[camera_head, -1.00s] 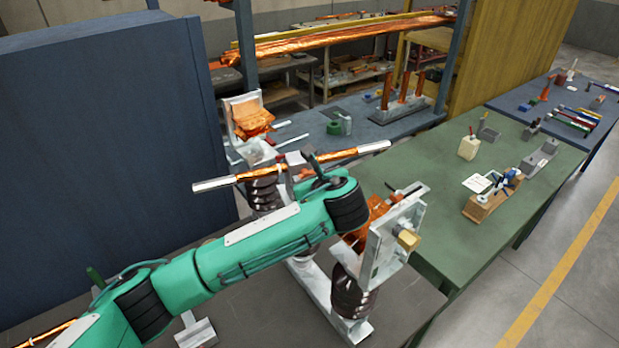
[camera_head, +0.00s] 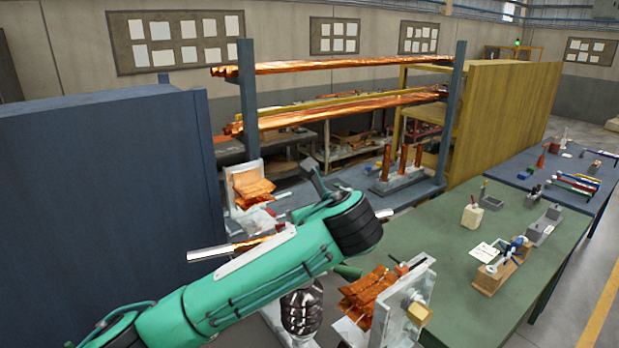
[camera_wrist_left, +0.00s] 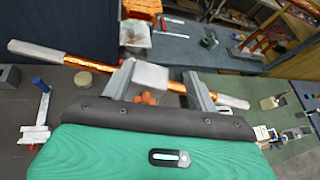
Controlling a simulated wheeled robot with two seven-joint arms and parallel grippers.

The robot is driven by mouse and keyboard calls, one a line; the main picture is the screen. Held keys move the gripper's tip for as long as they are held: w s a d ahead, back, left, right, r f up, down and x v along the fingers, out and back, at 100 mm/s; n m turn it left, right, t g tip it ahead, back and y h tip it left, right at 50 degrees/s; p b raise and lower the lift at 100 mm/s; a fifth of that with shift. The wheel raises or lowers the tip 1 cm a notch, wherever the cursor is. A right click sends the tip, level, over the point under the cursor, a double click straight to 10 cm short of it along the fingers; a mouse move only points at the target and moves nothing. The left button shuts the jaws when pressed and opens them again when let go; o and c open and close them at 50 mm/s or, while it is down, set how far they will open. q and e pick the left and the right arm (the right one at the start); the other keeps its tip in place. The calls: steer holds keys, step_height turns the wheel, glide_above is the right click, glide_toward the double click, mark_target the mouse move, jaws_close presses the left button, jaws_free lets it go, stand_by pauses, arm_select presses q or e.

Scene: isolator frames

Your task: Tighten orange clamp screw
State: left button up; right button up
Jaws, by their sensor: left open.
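My left arm crosses the head view from the left, and its gripper is mostly hidden behind its own green link. In the left wrist view the left gripper (camera_wrist_left: 162,88) has its two grey fingers apart. A small orange rounded part (camera_wrist_left: 147,98) shows between them near the palm; I cannot tell whether it is the clamp screw. A copper bar with pale ends (camera_wrist_left: 88,64) runs behind the fingers; contact is unclear. In the head view part of this bar (camera_head: 248,244) shows above my arm. My right gripper is not in view.
An upright plate (camera_head: 407,300) with copper contacts (camera_head: 370,290) stands right of my arm, beside a dark ribbed insulator (camera_head: 302,312). More copper contacts (camera_head: 252,187) stand behind. A green table (camera_head: 440,245) holds small tools. A blue cabinet (camera_head: 100,200) blocks the left.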

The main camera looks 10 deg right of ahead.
arm_select(q)
step_height(320, 180, up, 10)
steer(key=b, duration=0.3)
steer(key=shift+r, duration=0.2)
steer(key=shift+c, duration=0.2)
stand_by(0.9)
